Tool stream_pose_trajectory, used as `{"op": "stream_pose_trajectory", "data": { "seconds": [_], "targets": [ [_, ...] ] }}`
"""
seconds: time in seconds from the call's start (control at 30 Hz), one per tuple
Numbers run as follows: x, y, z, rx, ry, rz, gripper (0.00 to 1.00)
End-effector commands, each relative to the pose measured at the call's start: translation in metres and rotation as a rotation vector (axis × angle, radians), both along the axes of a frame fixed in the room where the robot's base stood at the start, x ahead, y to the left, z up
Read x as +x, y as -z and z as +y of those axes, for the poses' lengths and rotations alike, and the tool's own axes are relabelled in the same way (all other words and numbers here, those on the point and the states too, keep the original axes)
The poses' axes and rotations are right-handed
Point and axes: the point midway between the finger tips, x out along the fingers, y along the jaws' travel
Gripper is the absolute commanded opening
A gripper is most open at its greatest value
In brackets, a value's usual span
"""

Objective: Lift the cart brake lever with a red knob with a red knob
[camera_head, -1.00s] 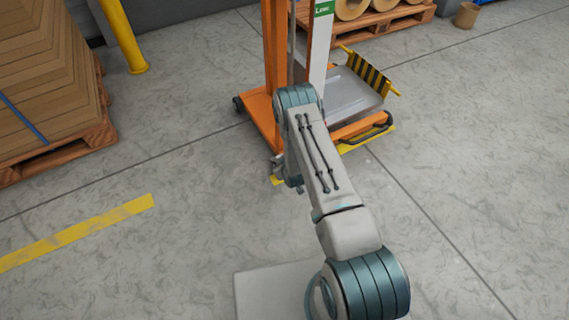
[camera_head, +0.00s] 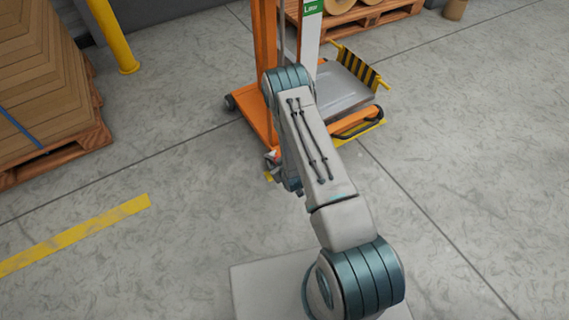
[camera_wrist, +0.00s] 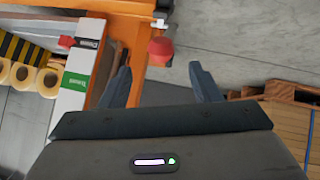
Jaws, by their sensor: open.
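The red knob (camera_wrist: 160,48) of the cart brake lever shows in the wrist view, beside the orange cart frame (camera_wrist: 125,32). My gripper (camera_wrist: 159,68) is open. The knob appears between the lines of its two fingers, just beyond the fingertips, with nothing held. I cannot tell the exact depth gap. In the head view the orange cart (camera_head: 259,125) stands behind my arm. A small red and white bit shows by the cart's near lower end, left of my arm; the gripper is mostly hidden there.
A second red part (camera_wrist: 66,42) sits on the cart farther left in the wrist view. A pallet of stacked boxes (camera_head: 40,75) and a yellow post (camera_head: 115,35) stand at left. The cart's grey platform (camera_head: 342,92) lies right of its mast. Floor nearby is clear.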

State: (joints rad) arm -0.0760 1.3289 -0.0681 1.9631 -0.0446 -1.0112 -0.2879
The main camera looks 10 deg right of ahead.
Motion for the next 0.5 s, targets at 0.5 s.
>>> {"op": "stream_pose_trajectory", "data": {
  "seconds": [0.5],
  "targets": [
    [-0.041, -0.036, -0.003, 0.000, 0.000, -0.001, 0.57]
  ]
}}
